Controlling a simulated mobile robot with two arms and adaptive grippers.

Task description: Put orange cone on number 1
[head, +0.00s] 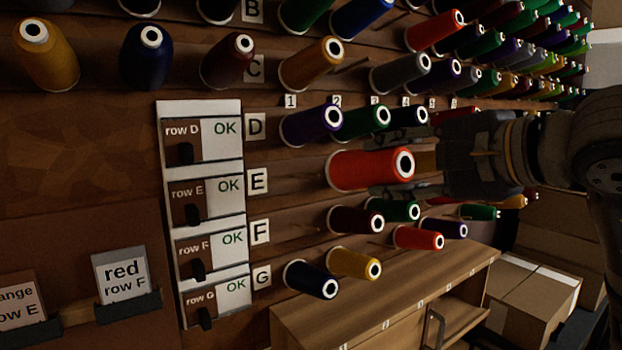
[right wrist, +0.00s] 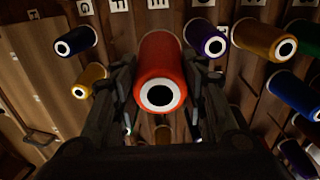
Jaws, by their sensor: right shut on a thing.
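The orange cone (head: 362,169), a bright red-orange spool with a white-rimmed end, is at row E, below the purple and green spools of row D. My right gripper (head: 398,164) comes in from the right and is shut on it. The right wrist view shows the cone (right wrist: 160,62) between the two fingers (right wrist: 163,92), its ringed end facing the camera. Whether a peg is inside the cone is hidden. The number 1 label (head: 290,101) is above row D, up and left of the cone. The row E letter label (head: 258,181) is left of the cone. My left gripper is not in view.
Row D's purple spool (head: 312,124) and green spool (head: 362,121) are close above; row F's dark red spool (head: 352,220) is close below. A row panel (head: 201,110) with OK marks is at left. A wooden cabinet (head: 385,297) and cardboard boxes (head: 530,295) stand below.

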